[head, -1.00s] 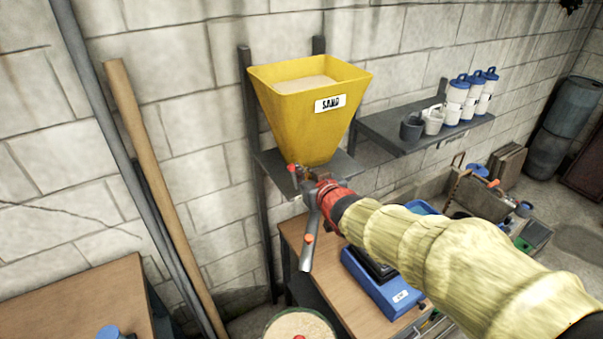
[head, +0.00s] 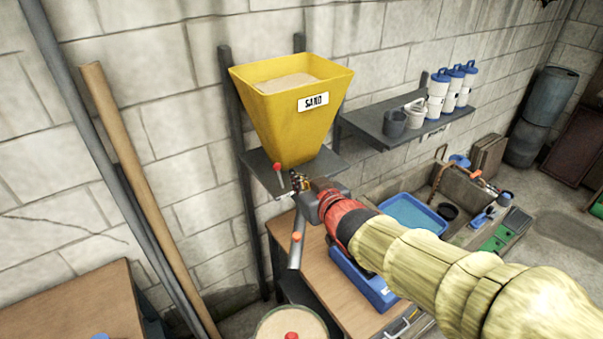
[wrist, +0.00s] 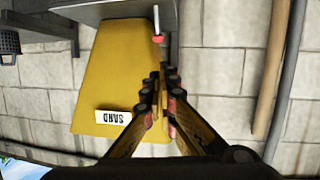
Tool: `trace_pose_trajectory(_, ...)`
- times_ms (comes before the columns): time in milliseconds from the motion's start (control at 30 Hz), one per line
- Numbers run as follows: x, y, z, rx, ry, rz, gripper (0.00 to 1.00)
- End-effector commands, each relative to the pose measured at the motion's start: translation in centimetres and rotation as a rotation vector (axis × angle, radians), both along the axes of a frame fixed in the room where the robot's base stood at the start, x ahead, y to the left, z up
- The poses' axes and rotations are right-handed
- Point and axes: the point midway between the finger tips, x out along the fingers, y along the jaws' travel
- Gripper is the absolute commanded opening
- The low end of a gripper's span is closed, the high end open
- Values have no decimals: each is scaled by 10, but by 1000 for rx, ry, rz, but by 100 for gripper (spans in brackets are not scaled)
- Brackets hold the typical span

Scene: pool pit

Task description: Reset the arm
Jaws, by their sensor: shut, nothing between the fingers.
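My gripper (head: 297,181) is at the end of my sleeved arm, just below and in front of the yellow sand hopper (head: 285,125). In the wrist view my gripper (wrist: 161,90) shows its two fingers closed together with nothing between them. The hopper (wrist: 115,70) fills the left middle of that view, its SAND label upside down. A red-tipped lever (head: 278,168) is by the hopper's bottom, close to the fingers. In the wrist view the red tip (wrist: 158,38) lies beyond the fingertips, apart from them. My arm hides part of the bench below.
A wall shelf (head: 385,128) with cups and blue-capped bottles (head: 453,90) is right of the hopper. Below are a wooden bench (head: 345,310), a blue scale (head: 375,290), a blue tray (head: 412,214) and a sand bucket (head: 290,328). Wooden and metal poles (head: 150,200) lean at left.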

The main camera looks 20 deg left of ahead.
Motion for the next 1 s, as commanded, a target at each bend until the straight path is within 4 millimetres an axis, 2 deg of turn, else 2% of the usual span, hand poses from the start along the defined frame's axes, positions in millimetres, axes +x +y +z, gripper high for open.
trace_pose_trajectory(167,0,-1,-2,-12,-2,1,0)
trace_pose_trajectory(233,0,-6,-11,-52,14,-8,0)
trace_pose_trajectory(267,0,-10,-18,-75,29,-17,0)
trace_pose_trajectory(367,-10,-36,-60,-185,130,-62,0)
trace_pose_trajectory(400,-19,-51,-76,-238,184,-86,0)
trace_pose_trajectory(467,-38,-78,-93,-310,265,-125,0)
trace_pose_trajectory(600,-88,-160,-114,-426,458,-238,0)
trace_pose_trajectory(700,-131,-213,-119,-460,587,-314,0)
trace_pose_trajectory(800,-176,-258,-119,-458,700,-384,0)
trace_pose_trajectory(900,-222,-294,-118,-419,791,-456,0)
trace_pose_trajectory(1000,-251,-318,-113,-353,825,-526,0)
